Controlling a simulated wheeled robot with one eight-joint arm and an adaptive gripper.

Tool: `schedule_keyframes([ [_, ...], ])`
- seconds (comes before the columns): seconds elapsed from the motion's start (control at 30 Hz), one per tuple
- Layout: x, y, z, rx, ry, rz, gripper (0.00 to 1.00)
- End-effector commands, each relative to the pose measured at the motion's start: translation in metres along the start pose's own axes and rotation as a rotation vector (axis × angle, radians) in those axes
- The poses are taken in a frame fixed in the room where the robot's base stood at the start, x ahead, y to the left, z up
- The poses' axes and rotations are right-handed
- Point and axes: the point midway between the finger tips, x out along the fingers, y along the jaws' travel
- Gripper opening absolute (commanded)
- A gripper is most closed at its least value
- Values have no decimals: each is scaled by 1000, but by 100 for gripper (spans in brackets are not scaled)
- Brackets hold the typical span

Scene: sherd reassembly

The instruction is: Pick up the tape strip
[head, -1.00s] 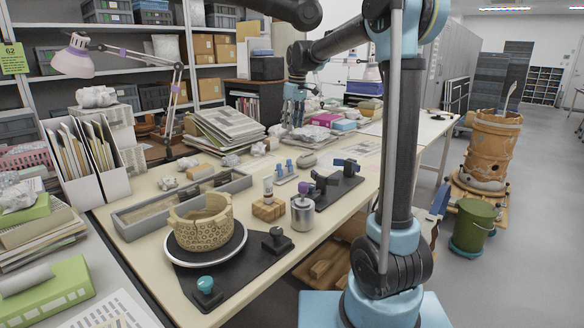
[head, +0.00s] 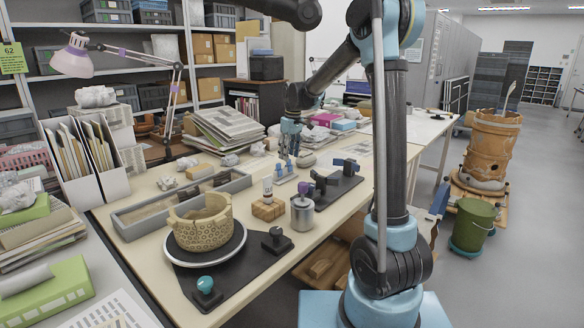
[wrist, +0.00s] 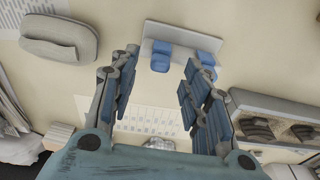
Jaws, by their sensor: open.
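A small pale stand (head: 284,178) with blue pieces lies on the table in the head view. In the wrist view the pale stand (wrist: 173,33) carries blue strip-like pieces (wrist: 161,57), which appear to be the tape strips. My gripper (head: 290,152) hangs over the table close to the stand. In the wrist view my gripper (wrist: 163,60) is open and empty. The blue pieces show between and just beyond its fingertips. I cannot tell the exact height of the fingers above them.
A grey rounded object (wrist: 60,36) lies left of my fingers in the wrist view. A grey tray of sherds (wrist: 260,105) is at the right. In the head view, a patterned pot (head: 202,232), a metal canister (head: 302,214) and a dark clamp stand (head: 338,190) stand nearer.

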Motion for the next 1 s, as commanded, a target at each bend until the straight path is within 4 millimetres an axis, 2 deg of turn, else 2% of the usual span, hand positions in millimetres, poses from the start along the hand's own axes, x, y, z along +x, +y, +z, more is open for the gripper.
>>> schedule_keyframes([
  [0.1,16,0,1,0,0,0,43],
  [0.2,24,0,1,0,0,0,43],
  [0.47,26,0,1,0,0,0,43],
  [0.7,26,0,1,1,0,0,13],
  [1.0,26,1,2,2,0,0,11],
])
